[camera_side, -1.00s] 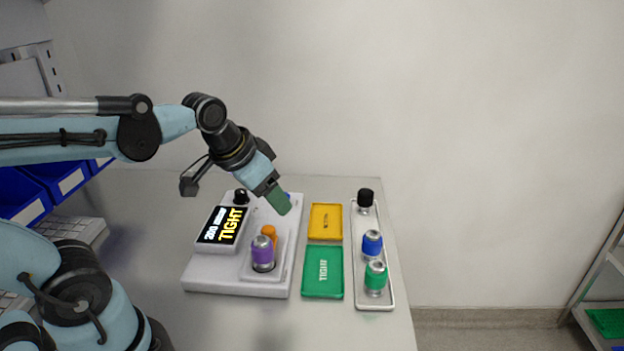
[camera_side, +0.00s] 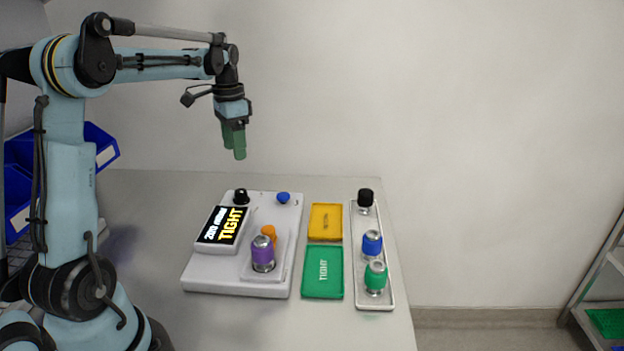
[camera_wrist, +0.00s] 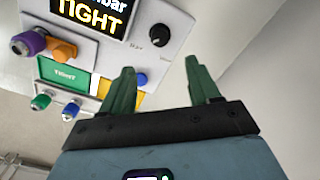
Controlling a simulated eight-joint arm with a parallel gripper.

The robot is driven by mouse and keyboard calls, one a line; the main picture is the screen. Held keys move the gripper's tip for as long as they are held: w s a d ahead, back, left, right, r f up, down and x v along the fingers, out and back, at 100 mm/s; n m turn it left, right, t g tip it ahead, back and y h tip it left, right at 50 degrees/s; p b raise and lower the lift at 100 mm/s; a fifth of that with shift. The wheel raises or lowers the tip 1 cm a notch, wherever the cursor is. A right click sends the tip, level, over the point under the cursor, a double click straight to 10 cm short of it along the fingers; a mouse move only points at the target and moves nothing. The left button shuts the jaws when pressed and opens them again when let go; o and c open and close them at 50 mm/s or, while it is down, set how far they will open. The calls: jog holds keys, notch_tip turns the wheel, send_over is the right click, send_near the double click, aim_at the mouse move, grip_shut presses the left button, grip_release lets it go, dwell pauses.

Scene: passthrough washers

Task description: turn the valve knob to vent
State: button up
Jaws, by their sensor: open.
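The pale test station has a black knob (camera_side: 241,196) at its back edge, beside the display, which also shows in the wrist view (camera_wrist: 159,37). I take it as the valve knob. Small print lies near it in the wrist view, too small to read. A blue button (camera_side: 283,198) sits to its right, and it also shows in the wrist view (camera_wrist: 142,78). My gripper (camera_side: 234,152) is open and empty, in the air above and behind the black knob, touching nothing. Its green fingers (camera_wrist: 159,66) stand apart in the wrist view. The display (camera_side: 222,226) reads TIGHT under a pressure figure.
A purple-capped part (camera_side: 263,253) stands in the station beside an orange piece (camera_side: 269,232). To the right lie a yellow tray (camera_side: 326,233), a green tray marked TIGHT (camera_side: 323,284), and a rack (camera_side: 376,303) with black, blue and green-capped parts. Blue bins stand at the left.

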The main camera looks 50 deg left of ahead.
aim_at(240, 191)
notch_tip(240, 191, down, 12)
jog(key=shift+r, duration=0.1)
dwell(0.5)
jog(key=shift+c, duration=0.3)
jog(key=c, duration=1)
